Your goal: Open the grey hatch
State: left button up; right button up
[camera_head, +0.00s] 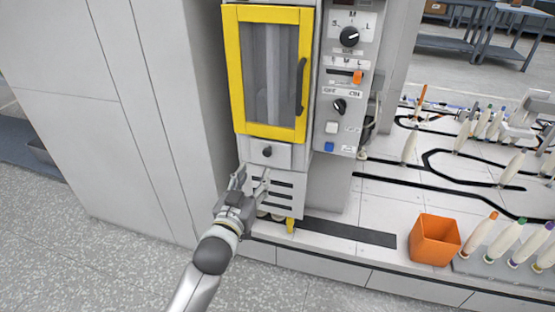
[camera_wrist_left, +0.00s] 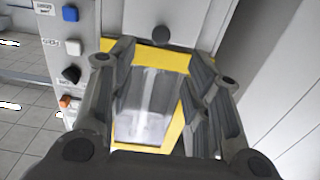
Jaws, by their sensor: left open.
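The grey hatch (camera_head: 284,156) is a small panel with a round dark knob (camera_head: 267,151), just below the yellow-framed glass door (camera_head: 243,130) of the machine. It looks shut. In the left wrist view the knob (camera_wrist_left: 160,35) is at the top, beyond the fingers, with the grey hatch (camera_wrist_left: 187,37) around it. My left gripper (camera_head: 253,179) is open and empty, below and slightly left of the knob in the head view. It appears apart from the knob. In the left wrist view its fingers (camera_wrist_left: 165,85) stand wide, with the yellow frame showing between them. My right gripper is not in view.
A control panel (camera_head: 333,127) with knobs and buttons stands right of the door. A tall grey cabinet (camera_head: 120,120) is at the left. An orange bin (camera_head: 434,240) and several bobbins (camera_head: 505,241) sit on the white deck at right. Open floor lies in front.

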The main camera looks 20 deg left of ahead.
aim_at(267, 154)
pick_arm(q)
jog(key=w+b, duration=0.1)
jog(key=w, duration=0.8)
jog(key=shift+w+d+f+b, duration=0.1)
jog(key=shift+b, duration=0.2)
jog(key=shift+w, duration=0.6)
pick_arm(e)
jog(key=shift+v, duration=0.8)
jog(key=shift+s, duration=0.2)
pick_arm(q)
grip_shut()
